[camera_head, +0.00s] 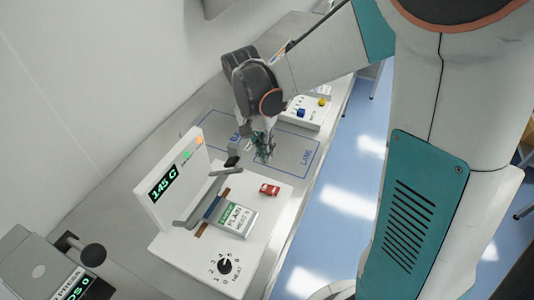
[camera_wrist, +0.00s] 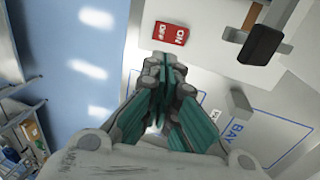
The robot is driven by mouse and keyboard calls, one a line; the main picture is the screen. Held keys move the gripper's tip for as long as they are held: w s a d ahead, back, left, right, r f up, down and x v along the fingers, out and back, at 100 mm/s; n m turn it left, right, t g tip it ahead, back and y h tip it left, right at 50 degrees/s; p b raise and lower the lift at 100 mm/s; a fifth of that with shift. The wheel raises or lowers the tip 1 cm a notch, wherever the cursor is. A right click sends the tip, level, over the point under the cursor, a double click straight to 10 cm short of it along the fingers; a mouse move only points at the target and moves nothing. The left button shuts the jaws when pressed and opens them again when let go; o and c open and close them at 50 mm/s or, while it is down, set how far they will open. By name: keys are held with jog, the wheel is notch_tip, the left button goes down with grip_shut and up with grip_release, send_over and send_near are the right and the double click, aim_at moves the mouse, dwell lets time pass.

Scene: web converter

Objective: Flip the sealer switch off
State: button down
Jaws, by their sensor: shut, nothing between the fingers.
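The sealer (camera_head: 165,250) is a white unit with an upright panel whose green display (camera_head: 165,182) reads 145 C. A green lamp (camera_head: 187,155) and an orange lamp (camera_head: 199,141) show on that panel. The red sealer switch (camera_head: 269,189) sits on the sealer's top near its right edge. In the wrist view the switch (camera_wrist: 168,33) carries OFF and ON lettering; which side is pressed I cannot tell. My gripper (camera_head: 265,158) is shut and empty, beyond the switch in the head view. In the wrist view its fingertips (camera_wrist: 163,62) point toward the switch, apparently apart from it.
The sealer's lever has a black grip (camera_head: 232,161), also in the wrist view (camera_wrist: 262,43). A labelled packet (camera_head: 238,220) lies on the sealer, with a heat dial (camera_head: 225,266) nearby. Blue-outlined bays mark the bench beyond. A box with blue and yellow buttons (camera_head: 305,113) stands behind my gripper.

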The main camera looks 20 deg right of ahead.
aim_at(270, 190)
jog(key=b+x, duration=0.3)
jog(key=x, duration=0.8)
jog(key=shift+f, duration=0.1)
jog(key=shift+s+d+f, duration=0.1)
